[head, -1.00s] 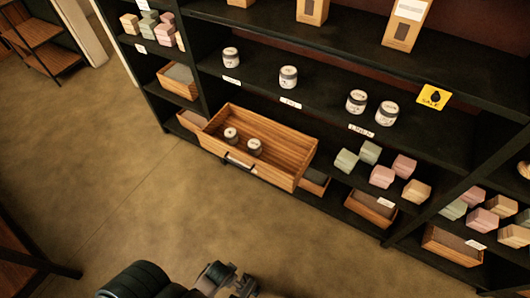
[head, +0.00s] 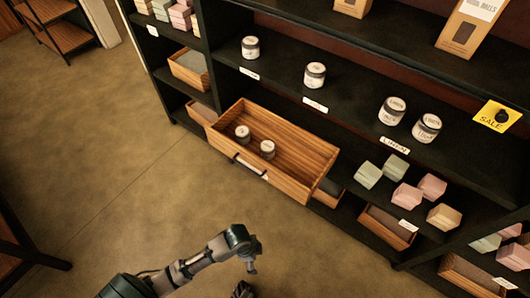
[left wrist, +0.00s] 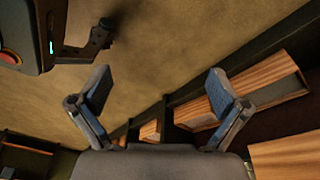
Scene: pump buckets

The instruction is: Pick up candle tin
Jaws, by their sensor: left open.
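Two small candle tins with light lids, one (head: 242,132) and another (head: 267,149), stand in the open wooden drawer (head: 310,188) in the head view. Several more sit on the shelf above, including one at the left (head: 250,47), one in the middle (head: 315,75) and a pair at the right, (head: 392,110) and (head: 427,128). My left arm reaches in from the bottom of the head view, in front of and below the drawer. My left gripper (left wrist: 158,90) is open and empty in the left wrist view, over the floor. No tin shows there. My right gripper is not in view.
The black shelf unit (head: 360,85) fills the right side. Pastel blocks (head: 407,196) and a wooden bin (head: 385,229) lie right of the drawer. A yellow sale sign (head: 497,116) hangs on a shelf edge. Bare floor (head: 110,150) lies left of the drawer.

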